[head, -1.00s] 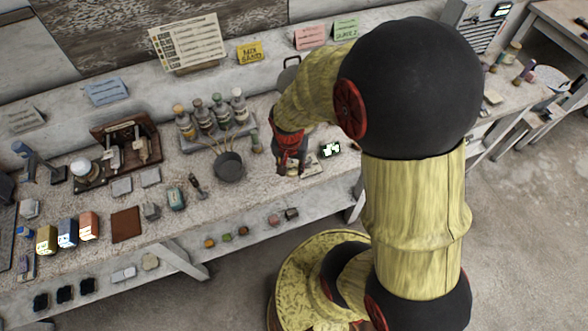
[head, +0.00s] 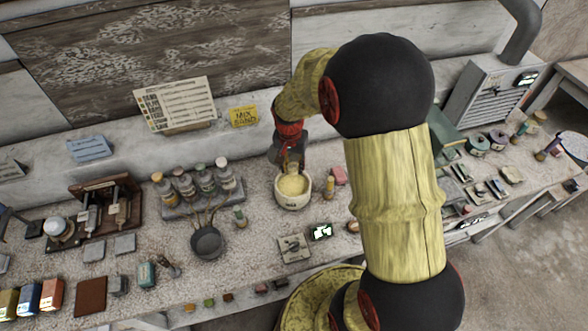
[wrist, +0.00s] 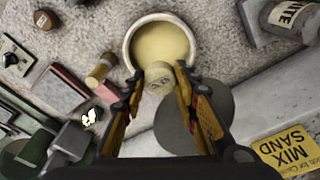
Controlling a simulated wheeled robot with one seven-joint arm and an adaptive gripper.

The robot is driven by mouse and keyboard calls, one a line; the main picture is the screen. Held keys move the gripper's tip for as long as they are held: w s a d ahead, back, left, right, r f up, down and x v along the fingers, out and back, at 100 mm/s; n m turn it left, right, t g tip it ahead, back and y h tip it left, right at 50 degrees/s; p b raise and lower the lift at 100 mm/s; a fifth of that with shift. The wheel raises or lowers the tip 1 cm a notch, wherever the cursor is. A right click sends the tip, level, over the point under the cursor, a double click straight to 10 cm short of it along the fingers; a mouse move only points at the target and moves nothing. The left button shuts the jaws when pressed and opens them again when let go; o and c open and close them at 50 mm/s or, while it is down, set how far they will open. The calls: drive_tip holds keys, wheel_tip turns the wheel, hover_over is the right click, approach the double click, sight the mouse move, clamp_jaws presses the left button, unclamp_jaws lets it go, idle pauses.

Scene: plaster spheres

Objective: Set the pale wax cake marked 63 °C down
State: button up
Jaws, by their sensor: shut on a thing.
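The pale wax cake (wrist: 158,78) is a small round disc with faint marking on its face, too small to read. My gripper (wrist: 160,72) is shut on it, one finger on each side. In the head view my gripper (head: 291,168) is at the back of the bench, over the far side of a white round pot (head: 293,202). The pot holds pale yellow stuff (head: 292,184). In the wrist view the cake overlaps the near rim of the pot (wrist: 131,42); I cannot tell whether they touch. The cake is not clear in the head view.
A small amber bottle (head: 329,187) stands right of the pot. A small lit display (head: 321,232) and a flat plate (head: 293,248) lie in front. A dark pan (head: 207,243) and a tray of bottles (head: 203,198) stand left. A grey disc (wrist: 195,122) lies under my gripper.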

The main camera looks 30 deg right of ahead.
drive_tip(key=shift+s+a, duration=0.1)
drive_tip(key=shift+a, duration=0.05)
drive_tip(key=b, duration=0.4)
hover_over(293, 186)
drive_tip(key=shift+s+a+f, duration=0.1)
drive_tip(key=shift+f, duration=1.3)
drive_tip(key=shift+s+a+f, duration=0.1)
drive_tip(key=shift+f, duration=1.3)
drive_tip(key=shift+f+b, duration=1)
drive_tip(key=shift+f, duration=0.9)
drive_tip(key=o, duration=0.9)
drive_tip(key=shift+o, duration=0.8)
drive_tip(key=shift+r, duration=0.1)
drive_tip(key=shift+r+p, duration=1.35)
drive_tip(key=shift+r, duration=0.6)
